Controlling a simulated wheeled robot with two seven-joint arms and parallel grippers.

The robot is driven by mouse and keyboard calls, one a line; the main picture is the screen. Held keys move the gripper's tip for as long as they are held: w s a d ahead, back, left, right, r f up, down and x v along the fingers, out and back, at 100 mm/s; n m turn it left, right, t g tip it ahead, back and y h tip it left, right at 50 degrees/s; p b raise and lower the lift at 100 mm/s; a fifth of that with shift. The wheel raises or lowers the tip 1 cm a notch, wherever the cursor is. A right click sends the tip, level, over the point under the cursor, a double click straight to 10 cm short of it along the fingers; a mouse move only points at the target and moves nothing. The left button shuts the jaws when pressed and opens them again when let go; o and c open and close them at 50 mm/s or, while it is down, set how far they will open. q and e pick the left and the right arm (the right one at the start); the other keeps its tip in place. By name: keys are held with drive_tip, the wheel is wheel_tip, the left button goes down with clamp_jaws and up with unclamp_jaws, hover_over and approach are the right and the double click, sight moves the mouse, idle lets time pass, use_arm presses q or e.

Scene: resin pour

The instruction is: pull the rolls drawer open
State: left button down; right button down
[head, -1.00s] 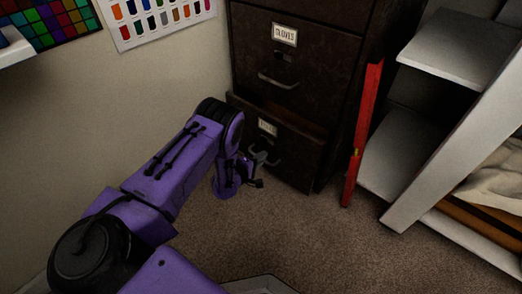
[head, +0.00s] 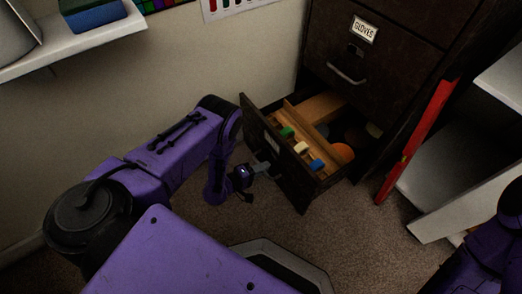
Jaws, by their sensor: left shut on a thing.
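The rolls drawer (head: 291,178) is the bottom drawer of a dark cabinet and stands well out from it. Inside are wooden dividers and small green (head: 287,132), pale yellow (head: 301,148) and blue (head: 317,165) pieces, with an orange round thing (head: 342,152) behind. My left gripper (head: 262,171) is at the front of this drawer, shut on its handle, which the fingers largely hide. My right arm shows at the lower right edge, but its gripper is out of view.
The closed gloves drawer (head: 375,65) is above. A red level (head: 415,142) leans beside the cabinet on the right, near a pale shelf unit (head: 440,165). A wall shelf (head: 75,40) is at upper left. Carpet in front of the drawer is clear.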

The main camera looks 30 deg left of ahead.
use_arm(q)
drive_tip(key=shift+s+a, duration=0.15)
drive_tip(key=shift+s, duration=0.35)
use_arm(e)
drive_tip(key=shift+w+a+r, duration=0.1)
drive_tip(key=shift+w+r, duration=0.05)
drive_tip(key=shift+w, duration=0.25)
use_arm(q)
drive_tip(key=c, duration=1.3)
unclamp_jaws()
drive_tip(key=shift+o, duration=0.2)
use_arm(e)
drive_tip(key=shift+r, duration=0.1)
